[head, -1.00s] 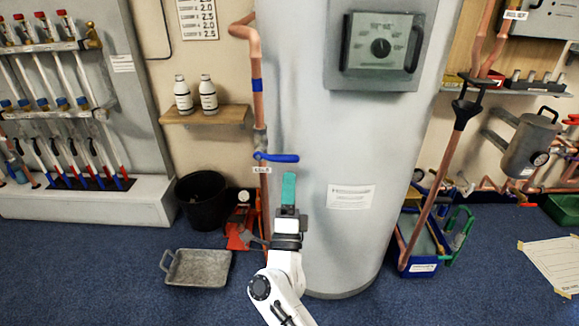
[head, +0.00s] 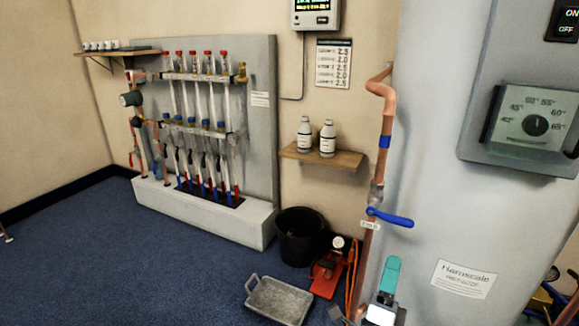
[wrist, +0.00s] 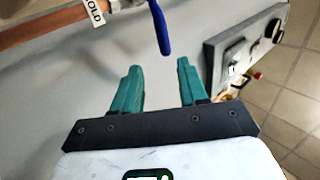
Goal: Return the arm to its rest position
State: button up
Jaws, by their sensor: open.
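My gripper (head: 388,278) shows at the bottom of the head view, its teal fingers in front of the lower part of the white cylinder. In the wrist view my gripper (wrist: 160,88) has its two teal fingers apart, with nothing between them. The blue lever valve (head: 392,217) on the copper pipe is above the gripper in the head view. In the wrist view the blue lever (wrist: 160,28) lies beyond the fingertips, apart from them. Most of my arm is out of the head view.
The large white cylinder (head: 425,130) stands close at the right. A grey metal tray (head: 278,300), a black bucket (head: 299,236) and a red pump (head: 328,272) are on the floor. A pipe manifold (head: 200,130) stands at the left wall.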

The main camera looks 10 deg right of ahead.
jog(key=s+a+f+n+g+y, duration=0.35)
jog(key=f+n+y, duration=0.35)
jog(key=n+y, duration=0.3)
jog(key=s+a+f+n+g+y, duration=0.35)
jog(key=f+n+y, duration=0.35)
jog(key=n, duration=0.4)
jog(key=s+d+f+n+g+h, duration=0.1)
jog(key=s+d+f+n+g, duration=0.15)
jog(key=s+g, duration=0.75)
jog(key=s+d+f+n+g+h, duration=0.2)
jog(key=s+d+f+g, duration=0.15)
jog(key=s, duration=1.55)
notch_tip(320, 180, up, 30)
jog(key=w+t+p, duration=0.1)
jog(key=p, duration=2.9)
jog(key=shift+d+r+p, duration=0.15)
jog(key=shift+d+p, duration=0.1)
jog(key=shift+p, duration=0.05)
